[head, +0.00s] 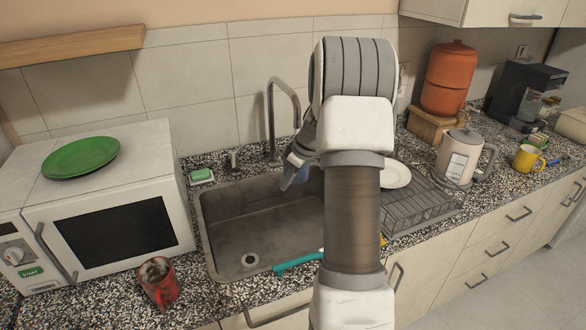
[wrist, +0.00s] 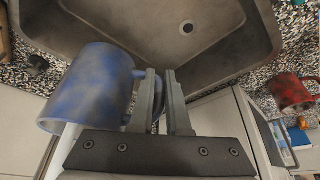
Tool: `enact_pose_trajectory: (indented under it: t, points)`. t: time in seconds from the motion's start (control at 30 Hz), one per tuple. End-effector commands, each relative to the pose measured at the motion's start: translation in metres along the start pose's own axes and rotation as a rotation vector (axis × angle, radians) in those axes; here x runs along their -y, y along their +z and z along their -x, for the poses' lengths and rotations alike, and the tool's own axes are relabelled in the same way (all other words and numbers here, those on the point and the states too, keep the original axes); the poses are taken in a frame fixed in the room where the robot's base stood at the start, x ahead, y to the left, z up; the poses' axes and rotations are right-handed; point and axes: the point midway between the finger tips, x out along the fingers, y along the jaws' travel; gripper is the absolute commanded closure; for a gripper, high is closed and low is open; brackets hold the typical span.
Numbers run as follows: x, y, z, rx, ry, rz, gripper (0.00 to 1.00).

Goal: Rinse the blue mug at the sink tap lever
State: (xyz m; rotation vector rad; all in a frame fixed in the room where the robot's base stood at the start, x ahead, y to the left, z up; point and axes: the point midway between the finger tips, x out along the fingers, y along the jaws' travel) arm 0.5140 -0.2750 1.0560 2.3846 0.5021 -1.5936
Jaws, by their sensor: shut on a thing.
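The blue mug (wrist: 88,88), mottled with grey, is tilted at the left of the wrist view. My gripper (wrist: 163,75) is shut on its handle, with the mug body left of the fingers. In the head view my arm covers most of the gripper and mug, above the sink's right part. The grey sink (head: 225,240) has an empty-looking basin with a drain; it also shows in the wrist view (wrist: 262,25). The tall curved tap (head: 270,120) stands behind the sink. A small metal fitting (head: 233,160) left of it looks like the lever. No water is visible.
A red mug (head: 160,283) stands near the counter's front edge, below the microwave (head: 115,225). Green soap (head: 201,176) lies at the sink's back left. A teal-handled item (head: 297,262) lies at the front rim. The dish rack (head: 425,205) and kettle (head: 460,158) stand to the right.

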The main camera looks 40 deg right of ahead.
Motion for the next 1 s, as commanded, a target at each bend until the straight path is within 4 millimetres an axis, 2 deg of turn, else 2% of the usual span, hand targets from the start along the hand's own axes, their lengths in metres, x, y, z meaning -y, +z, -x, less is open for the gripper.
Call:
enact_pose_trajectory:
  t: [0.37, 1.0]
  points:
    - [-0.003, 0.004, 0.003, -0.002, 0.002, 0.001, 1.0]
    - [0.002, -0.006, -0.001, -0.002, 0.002, 0.001, 1.0]
